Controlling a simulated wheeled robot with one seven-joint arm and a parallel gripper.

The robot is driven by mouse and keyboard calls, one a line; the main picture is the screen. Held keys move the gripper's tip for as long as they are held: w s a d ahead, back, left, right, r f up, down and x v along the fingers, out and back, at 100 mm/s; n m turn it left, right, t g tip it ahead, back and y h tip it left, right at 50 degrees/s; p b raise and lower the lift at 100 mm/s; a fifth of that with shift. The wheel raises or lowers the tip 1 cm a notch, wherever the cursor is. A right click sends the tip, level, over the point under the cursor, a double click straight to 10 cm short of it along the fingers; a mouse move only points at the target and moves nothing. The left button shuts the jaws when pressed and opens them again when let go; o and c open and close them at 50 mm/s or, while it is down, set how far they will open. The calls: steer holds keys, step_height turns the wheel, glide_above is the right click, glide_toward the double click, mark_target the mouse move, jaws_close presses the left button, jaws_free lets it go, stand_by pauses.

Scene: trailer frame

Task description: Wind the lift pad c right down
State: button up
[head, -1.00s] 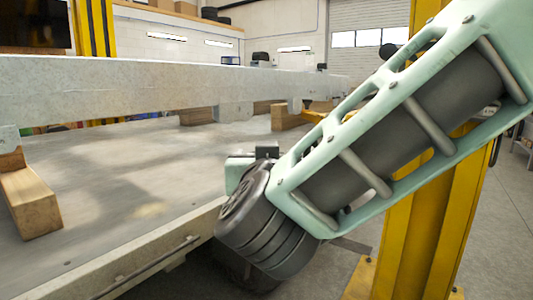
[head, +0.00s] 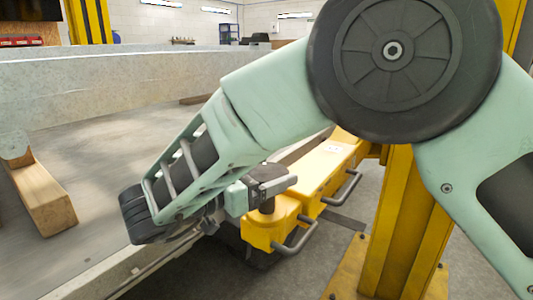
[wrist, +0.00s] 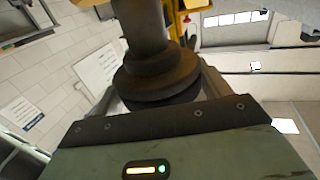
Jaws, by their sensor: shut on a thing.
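My gripper is shut on the lift pad, which I take to be pad c; no letter shows. In the head view the gripper hides most of the pad. In the wrist view the pad (wrist: 155,78) is a dark, flanged round piece with a grey cylinder, between the fingers of my gripper (wrist: 160,98). I cannot tell how far the pad is wound out.
The trailer frame, with a grey beam (head: 130,85) and flat deck (head: 110,145), fills the left. A wooden block (head: 42,200) lies on it. The yellow post (head: 405,220) stands close on the right. Bent handles (head: 340,188) stick out from the lift arm.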

steer(key=m+g+h+p, duration=0.1)
steer(key=g+p, duration=0.1)
steer(key=p, duration=0.1)
steer(key=r+m+g+p, duration=0.1)
steer(key=m+g+p, duration=0.1)
steer(key=p, duration=0.2)
steer(key=m+g+h+p, duration=0.1)
steer(key=g+p, duration=0.1)
steer(key=p, duration=0.1)
steer(key=shift+r+m+g+h, duration=0.25)
steer(key=shift+m+g+h, duration=0.05)
steer(key=shift+m, duration=0.1)
steer(key=m+g+p, duration=0.1)
steer(key=g+p, duration=0.1)
steer(key=p, duration=0.1)
steer(key=shift+f+p, duration=0.2)
steer(key=shift+p, duration=0.15)
steer(key=shift+w+f+m+g+p, duration=0.1)
steer(key=shift+f+m+g+p, duration=0.05)
steer(key=shift+m+g+p, duration=0.2)
steer(key=shift+d, duration=0.1)
steer(key=o, duration=1)
steer(key=shift+f, duration=0.15)
steer(key=shift+f, duration=0.1)
